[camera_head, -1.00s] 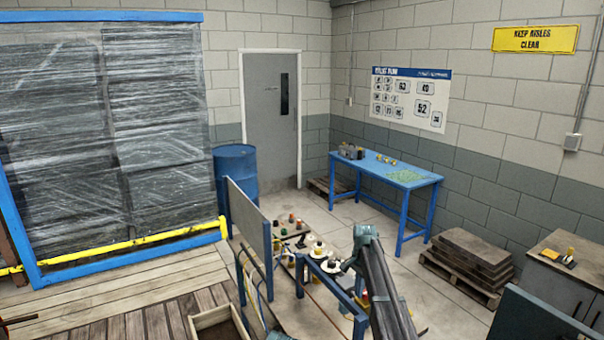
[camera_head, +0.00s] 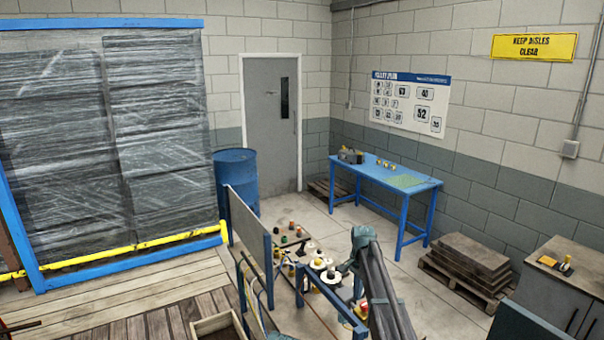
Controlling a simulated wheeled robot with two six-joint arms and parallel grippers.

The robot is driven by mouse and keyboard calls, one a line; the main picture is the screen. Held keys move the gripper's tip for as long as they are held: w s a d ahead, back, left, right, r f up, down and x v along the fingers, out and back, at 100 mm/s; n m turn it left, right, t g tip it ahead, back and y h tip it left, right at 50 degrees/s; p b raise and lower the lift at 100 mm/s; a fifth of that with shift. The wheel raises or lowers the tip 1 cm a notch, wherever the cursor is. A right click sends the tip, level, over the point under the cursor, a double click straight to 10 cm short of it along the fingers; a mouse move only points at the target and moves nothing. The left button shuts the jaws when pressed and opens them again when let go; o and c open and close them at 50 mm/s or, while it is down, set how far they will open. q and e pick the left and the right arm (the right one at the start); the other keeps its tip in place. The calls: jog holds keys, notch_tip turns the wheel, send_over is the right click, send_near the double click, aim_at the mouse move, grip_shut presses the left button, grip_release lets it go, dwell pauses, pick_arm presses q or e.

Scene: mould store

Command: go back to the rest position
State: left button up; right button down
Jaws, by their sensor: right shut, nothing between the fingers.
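My right arm comes up from the bottom edge, right of centre, in the head view. Its grey right gripper (camera_head: 346,267) is small and partly hidden by the arm link; it looks shut and holds nothing that I can see. It shows in front of a blue-framed stand (camera_head: 344,312) with round white and coloured pieces. I cannot tell the distance between them. My left gripper is not in view.
A grey panel (camera_head: 249,236) stands left of the stand. Behind are a blue drum (camera_head: 236,181) and a blue table (camera_head: 405,181). A stacked pallet (camera_head: 468,258) and a cabinet (camera_head: 555,290) are at right. Floor between stand and table is clear.

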jog(key=s+a+f+n+b, duration=0.4)
jog(key=s+f+n+b, duration=0.1)
jog(key=s, duration=0.8)
jog(key=s+a+f+n+b, duration=0.4)
jog(key=s+f+b, duration=0.4)
jog(key=s, duration=0.6)
jog(key=s+a+f+n+h+b, duration=0.1)
jog(key=s+a+f+n+b, duration=0.3)
jog(key=s, duration=0.9)
notch_tip(320, 180, down, 3)
jog(key=shift+s+a+f+n+b, duration=0.1)
jog(key=shift+s+a+n+b, duration=0.3)
jog(key=shift+n+b, duration=0.8)
